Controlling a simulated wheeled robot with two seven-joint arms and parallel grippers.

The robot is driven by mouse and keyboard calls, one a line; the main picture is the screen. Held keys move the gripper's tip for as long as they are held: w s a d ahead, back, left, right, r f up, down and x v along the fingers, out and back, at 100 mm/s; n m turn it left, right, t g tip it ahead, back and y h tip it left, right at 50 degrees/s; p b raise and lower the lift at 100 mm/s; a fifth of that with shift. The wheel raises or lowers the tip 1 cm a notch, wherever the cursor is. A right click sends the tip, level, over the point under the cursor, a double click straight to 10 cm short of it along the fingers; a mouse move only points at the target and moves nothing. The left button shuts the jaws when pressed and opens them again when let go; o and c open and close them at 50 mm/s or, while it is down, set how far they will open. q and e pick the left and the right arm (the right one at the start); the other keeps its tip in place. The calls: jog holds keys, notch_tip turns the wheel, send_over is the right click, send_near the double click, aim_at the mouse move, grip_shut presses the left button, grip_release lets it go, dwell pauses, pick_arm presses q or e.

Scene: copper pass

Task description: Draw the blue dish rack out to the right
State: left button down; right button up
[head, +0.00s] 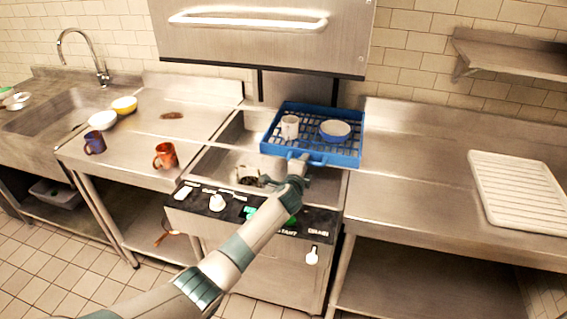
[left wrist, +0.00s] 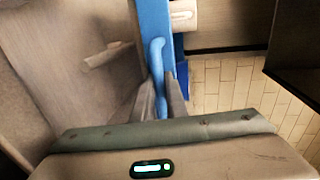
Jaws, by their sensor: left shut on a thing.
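The blue dish rack (head: 353,157) sits at the right part of the dishwasher's wash bay, under the raised hood, its right side at the edge of the right steel counter. It holds a white mug (head: 290,127) and a blue bowl (head: 335,131) with a pale inside. My left gripper (head: 302,160) is shut on the handle at the rack's front. In the left wrist view the two fingers (left wrist: 166,100) are around the blue handle (left wrist: 157,62). The rack's wall (left wrist: 155,22) runs behind it. My right gripper is in neither view.
The right counter (head: 410,170) is clear beside the rack, with a white ribbed drainboard (head: 515,190) farther right. The left counter holds an orange mug (head: 166,156), a purple mug (head: 95,142) and bowls. The hood (head: 265,45) is up above the bay. A wall shelf (head: 515,55) hangs at right.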

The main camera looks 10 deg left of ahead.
aim_at(338, 162)
pick_arm(q)
jog(key=d+b, duration=0.1)
jog(key=d, duration=0.4)
jog(key=d+b, duration=0.2)
jog(key=d, duration=0.4)
jog(key=shift+s+f, duration=0.1)
jog(key=shift+s, duration=0.1)
jog(key=c, duration=1.8)
grip_release()
jog(key=shift+o, duration=0.2)
jog(key=shift+s+a, duration=0.1)
jog(key=b+v, duration=0.1)
jog(key=v, duration=1.4)
jog(key=shift+s, duration=0.25)
jog(key=shift+s+r+b, duration=0.25)
jog(key=shift+s+b, duration=0.1)
jog(key=shift+s, duration=0.5)
